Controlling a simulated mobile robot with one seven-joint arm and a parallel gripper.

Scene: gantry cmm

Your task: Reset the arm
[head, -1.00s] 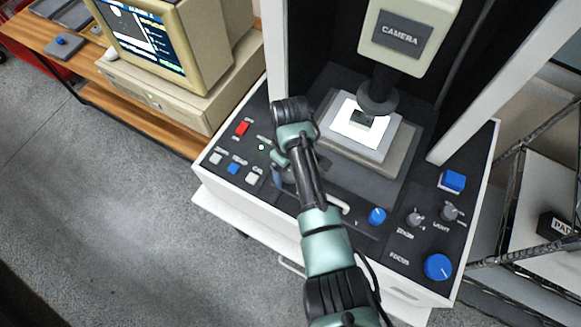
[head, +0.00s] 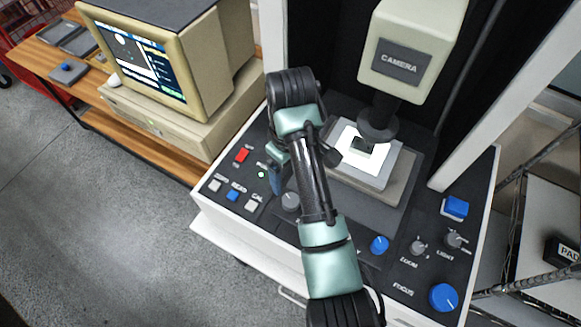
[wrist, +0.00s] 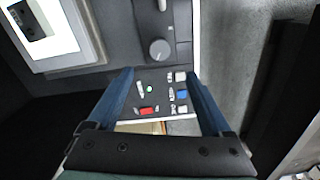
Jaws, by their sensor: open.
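My arm reaches up over the front panel of the measuring machine in the head view. My gripper (wrist: 158,76) is open and empty; its two blue fingers stand apart in the wrist view. Past the gap between them the button panel shows, with a red switch (wrist: 147,110) and a blue button (wrist: 182,94). In the head view the gripper is mostly hidden behind my wrist, with one blue finger visible above the panel near the grey knob (head: 290,201). The grey knob also shows beyond the fingertips in the wrist view (wrist: 160,50).
The lit stage (head: 402,190) with a small dark part (head: 364,146) lies right of my wrist, under the camera head (head: 412,45). A computer monitor (head: 150,60) stands on a wooden bench at left. A wire rack (head: 530,165) is at right. Open floor lies at lower left.

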